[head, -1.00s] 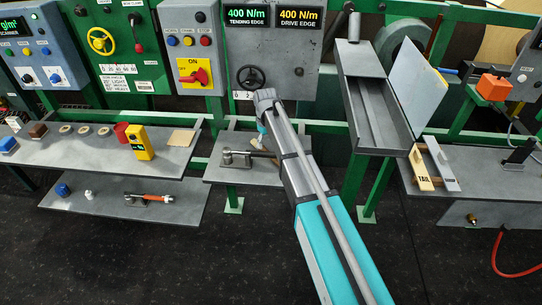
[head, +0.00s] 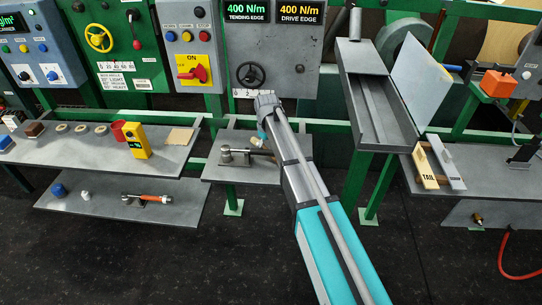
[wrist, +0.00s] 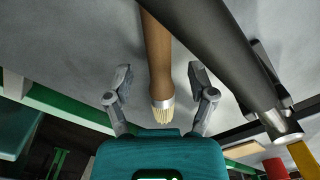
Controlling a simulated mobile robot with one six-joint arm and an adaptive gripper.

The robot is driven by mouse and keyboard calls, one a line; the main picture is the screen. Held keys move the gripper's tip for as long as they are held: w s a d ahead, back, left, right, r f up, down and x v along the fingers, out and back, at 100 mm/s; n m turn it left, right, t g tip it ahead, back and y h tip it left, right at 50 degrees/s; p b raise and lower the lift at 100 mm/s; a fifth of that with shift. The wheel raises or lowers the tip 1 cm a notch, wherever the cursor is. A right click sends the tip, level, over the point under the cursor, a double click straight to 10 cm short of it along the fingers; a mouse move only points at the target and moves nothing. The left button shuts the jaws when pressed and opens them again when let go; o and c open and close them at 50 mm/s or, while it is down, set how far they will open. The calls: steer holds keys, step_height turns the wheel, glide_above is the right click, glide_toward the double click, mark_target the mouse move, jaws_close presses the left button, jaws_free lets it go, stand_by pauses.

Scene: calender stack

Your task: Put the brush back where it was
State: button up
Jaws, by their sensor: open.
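The brush (wrist: 159,70) has a brown wooden handle, a metal band and pale bristles. In the wrist view it lies over a grey surface, bristle end toward my gripper. My gripper (wrist: 158,80) is open, with one finger on each side of the brush and visible gaps to both. In the head view my gripper (head: 262,136) is over the small grey bench (head: 228,175), mostly hidden behind my arm. The brush is hard to make out there.
A dark metal bar (wrist: 225,50) runs close to the right finger in the wrist view. A metal tool (head: 237,155) lies on the small bench. A yellow device (head: 137,141) and red cup (head: 118,130) stand on the left shelf. A grey trough (head: 375,95) stands at right.

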steer(key=shift+f+b, duration=0.45)
steer(key=shift+f, duration=0.3)
jaws_close()
